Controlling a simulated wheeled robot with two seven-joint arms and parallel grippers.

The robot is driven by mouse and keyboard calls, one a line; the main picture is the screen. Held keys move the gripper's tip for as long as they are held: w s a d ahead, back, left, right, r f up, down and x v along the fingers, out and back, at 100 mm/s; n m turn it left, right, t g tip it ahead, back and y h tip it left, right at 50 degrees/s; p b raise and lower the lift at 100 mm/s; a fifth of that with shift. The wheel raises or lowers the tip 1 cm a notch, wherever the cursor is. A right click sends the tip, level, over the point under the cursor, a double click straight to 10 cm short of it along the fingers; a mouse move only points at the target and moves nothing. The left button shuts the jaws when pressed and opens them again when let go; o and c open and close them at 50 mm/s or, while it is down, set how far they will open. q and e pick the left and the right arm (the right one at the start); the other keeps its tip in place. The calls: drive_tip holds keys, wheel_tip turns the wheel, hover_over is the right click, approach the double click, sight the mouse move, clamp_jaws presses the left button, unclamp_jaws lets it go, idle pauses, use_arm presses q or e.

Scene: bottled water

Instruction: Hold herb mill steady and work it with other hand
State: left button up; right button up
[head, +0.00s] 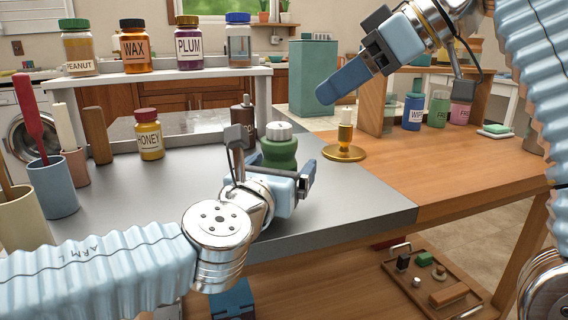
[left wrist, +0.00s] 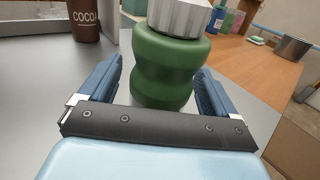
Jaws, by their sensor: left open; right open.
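The herb mill is a green, waisted body (head: 279,152) with a pale ridged cap, standing upright near the front edge of the grey counter. In the left wrist view the green mill (left wrist: 166,68) stands between the two blue fingers, with small gaps showing at its sides. My left gripper (head: 275,158) is open around the mill; the near finger and wrist hide its lower part in the head view. My right gripper (head: 335,92) is raised to the upper right of the mill, away from it, and holds nothing visible.
A dark cocoa jar (head: 243,119) stands just behind the mill, and a brass candlestick (head: 344,146) stands to its right. A honey jar (head: 149,135) and utensil pots (head: 52,188) are on the left. A shelf (head: 150,76) bears several jars. The wooden counter (head: 440,170) has free room.

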use_arm(q)
drive_tip(key=shift+w+d, duration=0.25)
drive_tip(key=shift+w, duration=0.45)
drive_tip(key=c, duration=1.2)
drive_tip(key=shift+o, duration=0.2)
drive_tip(key=o, duration=0.5)
drive_tip(key=c, duration=0.3)
